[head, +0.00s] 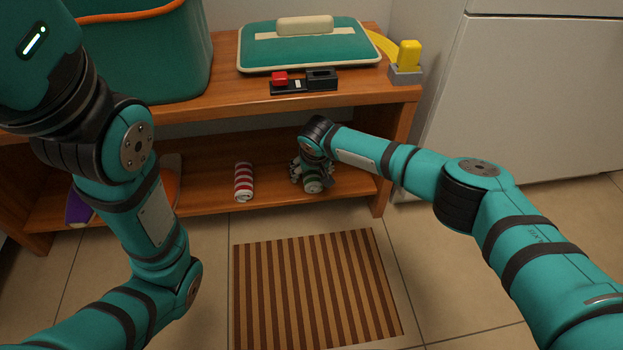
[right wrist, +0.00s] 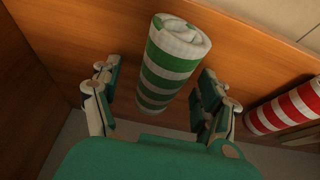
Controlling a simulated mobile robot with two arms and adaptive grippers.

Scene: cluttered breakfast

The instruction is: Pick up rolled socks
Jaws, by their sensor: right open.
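Green-and-white striped rolled socks (right wrist: 172,58) lie on the lower wooden shelf, between the open fingers of my right gripper (right wrist: 158,100) in the right wrist view. In the head view the same roll (head: 313,185) shows partly below my right gripper (head: 311,172), which hides the rest. Red-and-white striped rolled socks (head: 244,182) lie on the shelf to the left of the gripper. They also show at the right edge of the right wrist view (right wrist: 288,108). My left arm is at the left of the head view, but its fingers are out of frame.
The lower shelf (head: 210,203) sits under a tabletop (head: 225,95) that holds a green bin (head: 150,60), a green lidded case (head: 308,50) and small blocks. A purple-and-orange object (head: 80,207) lies at the shelf's left. A striped mat (head: 315,290) lies on the floor.

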